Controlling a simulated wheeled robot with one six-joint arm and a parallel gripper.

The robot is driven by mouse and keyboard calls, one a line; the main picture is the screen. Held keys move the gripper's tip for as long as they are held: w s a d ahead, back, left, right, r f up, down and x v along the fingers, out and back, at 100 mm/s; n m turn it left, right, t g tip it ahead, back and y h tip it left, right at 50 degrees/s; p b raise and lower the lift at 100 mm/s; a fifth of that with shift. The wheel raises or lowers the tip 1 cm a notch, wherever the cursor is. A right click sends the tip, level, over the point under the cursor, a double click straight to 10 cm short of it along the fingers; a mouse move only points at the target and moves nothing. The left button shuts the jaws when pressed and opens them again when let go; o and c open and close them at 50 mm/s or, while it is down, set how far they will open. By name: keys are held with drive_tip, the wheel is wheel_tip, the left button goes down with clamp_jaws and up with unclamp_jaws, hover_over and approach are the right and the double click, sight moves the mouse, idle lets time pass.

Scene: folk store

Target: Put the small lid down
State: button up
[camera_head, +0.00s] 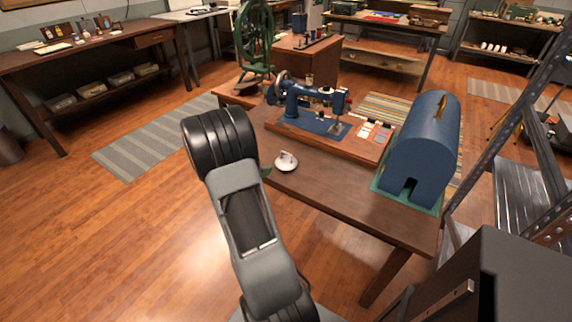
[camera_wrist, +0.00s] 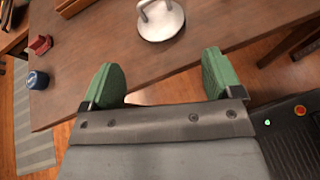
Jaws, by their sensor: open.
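The small lid (camera_head: 286,161) is a pale round disc with a small handle on top. It rests on the brown wooden table (camera_head: 340,199), close to the table's near edge. In the wrist view the lid (camera_wrist: 161,24) lies on the wood beyond my fingertips, apart from them. My gripper (camera_wrist: 161,76) has two green pads spread wide, with nothing between them but table edge and floor. In the head view my arm hides most of the gripper; only a bit of green shows beside the lid.
A blue sewing machine (camera_head: 318,110) on a wooden base stands behind the lid. A blue domed cover (camera_head: 424,150) stands on a green base at the table's right. A red item (camera_wrist: 40,45) and a dark blue cup-like item (camera_wrist: 38,80) show at left. Bare tabletop lies right of the lid.

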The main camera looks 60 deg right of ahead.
drive_tip(key=n, duration=0.1)
approach(285, 160)
drive_tip(key=d, duration=0.1)
drive_tip(key=s+d, duration=0.1)
drive_tip(key=shift+d+r+h, duration=0.2)
drive_tip(key=shift+d+h, duration=0.1)
drive_tip(key=shift+d, duration=0.05)
drive_tip(key=shift+x, duration=3.35)
drive_tip(key=shift+f, duration=0.1)
drive_tip(key=c, duration=1)
